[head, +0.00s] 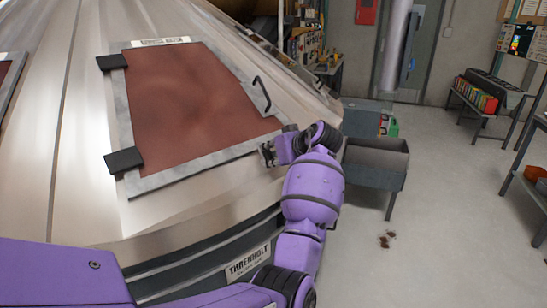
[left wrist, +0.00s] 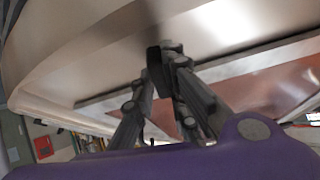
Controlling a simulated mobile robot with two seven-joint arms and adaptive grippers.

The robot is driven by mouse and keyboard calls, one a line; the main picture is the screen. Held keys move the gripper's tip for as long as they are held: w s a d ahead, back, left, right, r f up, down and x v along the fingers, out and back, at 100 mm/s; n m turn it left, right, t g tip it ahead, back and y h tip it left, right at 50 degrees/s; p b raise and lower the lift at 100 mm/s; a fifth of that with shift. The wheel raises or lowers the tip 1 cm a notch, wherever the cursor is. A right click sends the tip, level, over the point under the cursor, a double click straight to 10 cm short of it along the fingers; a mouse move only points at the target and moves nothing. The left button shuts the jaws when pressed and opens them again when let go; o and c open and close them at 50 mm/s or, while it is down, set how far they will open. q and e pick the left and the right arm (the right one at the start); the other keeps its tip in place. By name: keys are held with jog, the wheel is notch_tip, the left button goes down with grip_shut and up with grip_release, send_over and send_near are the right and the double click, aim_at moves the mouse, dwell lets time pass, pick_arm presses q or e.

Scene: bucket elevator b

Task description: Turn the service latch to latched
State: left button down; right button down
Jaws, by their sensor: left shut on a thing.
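The service hatch is a red-brown panel (head: 190,100) in a grey frame on the sloping metal housing, with a label above it. My left gripper (head: 267,154) is at the frame's lower right edge. Its fingers are closed together in the left wrist view (left wrist: 165,58), at a small dark piece that I take to be the service latch (left wrist: 154,66). The fingers hide most of it, so its angle cannot be told. In the head view the gripper and wrist cover the latch. My right gripper is not in view.
A dark bar handle (head: 262,96) stands up on the hatch's right side. Two black hinge blocks (head: 124,160) are on its left. A grey open bin (head: 375,158) stands beyond my wrist. The floor at right is mostly clear, with a shelf (head: 482,100) by the wall.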

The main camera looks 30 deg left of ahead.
pick_arm(q)
jog(key=shift+f+n+g, duration=0.15)
jog(key=shift+n+g, duration=0.15)
jog(key=shift+n, duration=0.4)
jog(key=shift+n+b, duration=0.3)
jog(key=shift+b, duration=0.15)
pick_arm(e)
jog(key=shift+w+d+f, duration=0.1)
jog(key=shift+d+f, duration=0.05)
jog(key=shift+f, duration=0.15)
pick_arm(q)
jog(key=shift+n, duration=0.3)
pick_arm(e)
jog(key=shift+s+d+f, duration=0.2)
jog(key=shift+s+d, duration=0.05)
pick_arm(q)
jog(key=c, duration=1.8)
grip_release()
jog(key=shift+o, duration=0.2)
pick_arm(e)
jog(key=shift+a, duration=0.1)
pick_arm(q)
jog(key=shift+d+r, duration=0.15)
jog(key=shift+r, duration=0.05)
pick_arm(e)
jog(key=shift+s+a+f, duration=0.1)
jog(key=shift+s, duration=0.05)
pick_arm(q)
jog(key=v, duration=1.1)
jog(key=shift+d, duration=0.45)
